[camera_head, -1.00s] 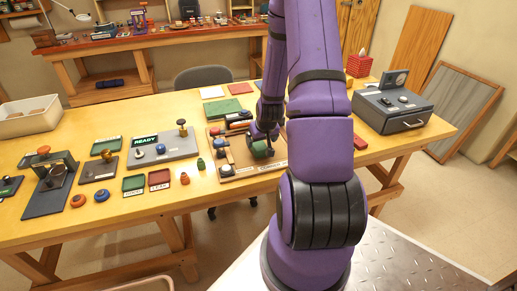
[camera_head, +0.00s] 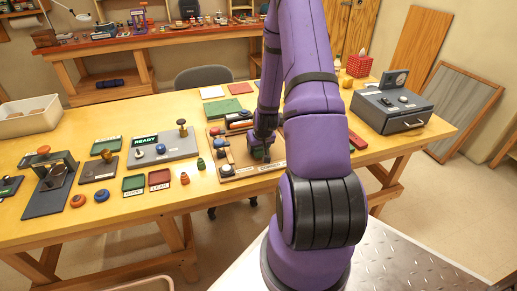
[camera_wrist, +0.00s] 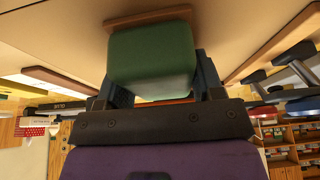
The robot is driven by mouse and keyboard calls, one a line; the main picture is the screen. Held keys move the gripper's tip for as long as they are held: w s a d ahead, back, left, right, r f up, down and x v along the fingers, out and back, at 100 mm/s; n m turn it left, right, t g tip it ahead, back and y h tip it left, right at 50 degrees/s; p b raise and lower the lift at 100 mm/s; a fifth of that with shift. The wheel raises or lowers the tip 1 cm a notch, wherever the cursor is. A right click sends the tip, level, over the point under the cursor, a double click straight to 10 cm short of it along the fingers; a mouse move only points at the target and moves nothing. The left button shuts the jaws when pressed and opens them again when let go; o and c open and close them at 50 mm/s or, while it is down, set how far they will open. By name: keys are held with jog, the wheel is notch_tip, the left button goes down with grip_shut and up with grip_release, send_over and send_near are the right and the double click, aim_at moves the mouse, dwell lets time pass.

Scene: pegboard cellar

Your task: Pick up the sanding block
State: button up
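The sanding block appears to be the green block (camera_wrist: 152,60) that fills the upper middle of the wrist view. In the head view, only a small green part (camera_head: 257,155) shows under my gripper, in the wooden tray (camera_head: 232,172). My gripper (camera_wrist: 165,85) has one dark finger on each side of the block. In the head view, my gripper (camera_head: 262,150) is low over the tray. I cannot tell whether the fingers press on the block. My arm hides part of the tray.
The tray holds other tools beside the block. A grey READY plate (camera_head: 165,152) with knobs lies left of it. A grey drawer box (camera_head: 392,112) stands to the right. A green sheet (camera_head: 222,108) lies behind the tray. The front table edge is clear near the tray.

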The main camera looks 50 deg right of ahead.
jog(key=shift+r, duration=0.1)
notch_tip(320, 180, up, 10)
jog(key=shift+f, duration=0.1)
dwell(0.7)
jog(key=shift+o, duration=1.1)
jog(key=shift+c, duration=0.5)
